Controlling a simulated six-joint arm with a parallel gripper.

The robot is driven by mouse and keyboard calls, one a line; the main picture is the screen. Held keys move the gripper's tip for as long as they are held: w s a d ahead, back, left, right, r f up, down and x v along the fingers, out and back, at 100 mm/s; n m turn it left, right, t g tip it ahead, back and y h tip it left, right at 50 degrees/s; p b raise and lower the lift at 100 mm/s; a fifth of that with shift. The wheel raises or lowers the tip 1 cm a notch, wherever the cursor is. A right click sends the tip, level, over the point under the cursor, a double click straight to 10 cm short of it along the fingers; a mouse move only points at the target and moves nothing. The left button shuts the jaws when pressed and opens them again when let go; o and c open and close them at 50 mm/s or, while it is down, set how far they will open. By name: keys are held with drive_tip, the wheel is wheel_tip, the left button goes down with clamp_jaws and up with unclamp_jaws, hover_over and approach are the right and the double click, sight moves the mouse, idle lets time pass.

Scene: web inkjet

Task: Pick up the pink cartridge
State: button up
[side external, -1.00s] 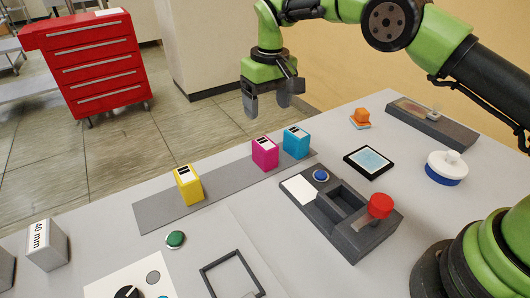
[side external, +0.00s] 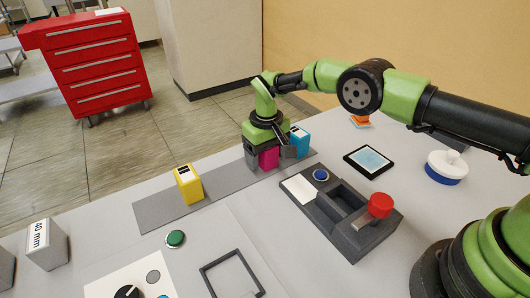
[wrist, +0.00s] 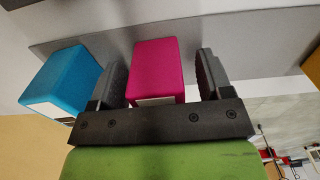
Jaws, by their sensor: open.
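The pink cartridge (side external: 268,158) stands on the grey strip (side external: 225,182), and my gripper hides its upper part in the side external view. My gripper (side external: 269,156) is lowered over it with the jaws open. In the wrist view the pink cartridge (wrist: 156,72) lies between the two fingers of my gripper (wrist: 161,80), with a gap visible at each side. The cyan cartridge (side external: 299,140) stands just right of it in the side external view; in the wrist view the cyan cartridge (wrist: 63,80) is just outside the left finger.
The yellow cartridge (side external: 188,184) stands farther left on the strip. A dark grey holder with a red knob (side external: 380,205) is in front of the strip. A black-framed pad (side external: 369,160) and a blue-and-white round piece (side external: 446,167) lie to the right.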

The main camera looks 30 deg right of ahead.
drive_tip(key=shift+f, duration=0.15)
drive_tip(key=c, duration=1.1)
drive_tip(key=shift+o, duration=0.2)
